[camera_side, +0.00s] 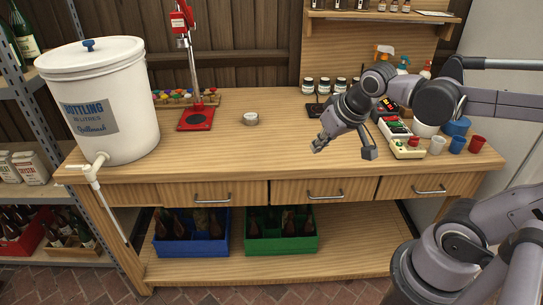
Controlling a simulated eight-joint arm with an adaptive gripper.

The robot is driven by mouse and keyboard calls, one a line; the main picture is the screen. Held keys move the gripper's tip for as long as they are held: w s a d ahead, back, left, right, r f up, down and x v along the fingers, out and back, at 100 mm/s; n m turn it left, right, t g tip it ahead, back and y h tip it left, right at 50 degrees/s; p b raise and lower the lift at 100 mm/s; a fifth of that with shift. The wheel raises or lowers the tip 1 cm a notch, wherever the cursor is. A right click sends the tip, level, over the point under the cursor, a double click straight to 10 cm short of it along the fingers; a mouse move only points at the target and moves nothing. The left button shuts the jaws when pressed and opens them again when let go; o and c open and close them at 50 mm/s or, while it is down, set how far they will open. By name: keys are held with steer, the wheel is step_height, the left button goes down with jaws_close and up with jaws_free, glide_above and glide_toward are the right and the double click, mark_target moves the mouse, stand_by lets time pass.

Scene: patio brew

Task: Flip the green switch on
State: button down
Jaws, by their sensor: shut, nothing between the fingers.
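A white strip (394,128) with small coloured parts lies at the right of the wooden workbench, partly behind my arm. A small green patch shows on it, but which part is the green switch, and its position, is too small to tell. A cream box (407,149) with a red part on top sits just in front of the strip. My gripper (319,145) is shut and empty, above the middle-right of the bench, to the left of the strip and apart from it.
Red, white and blue cups (457,145) stand right of the cream box. A small round tin (251,118) sits mid-bench. A red bottle capper (196,118) and a white bottling bucket (112,115) stand at left. Lidded jars (324,86) line the back. The bench's front middle is clear.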

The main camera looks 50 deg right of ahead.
steer(key=w+d+r+m+g+h, duration=0.25)
steer(key=d+m, duration=0.35)
steer(key=d, duration=0.3)
steer(key=w+d+r+m+g+h, duration=0.1)
steer(key=w+d+r+m+g, duration=0.15)
steer(key=d+m, duration=0.45)
steer(key=s+d+f+m+g, duration=0.2)
steer(key=d+m+g, duration=0.4)
steer(key=d, duration=1.6)
steer(key=m, duration=0.4)
steer(key=shift+m, duration=0.4)
steer(key=shift+d+f+h, duration=0.1)
steer(key=shift+h, duration=0.15)
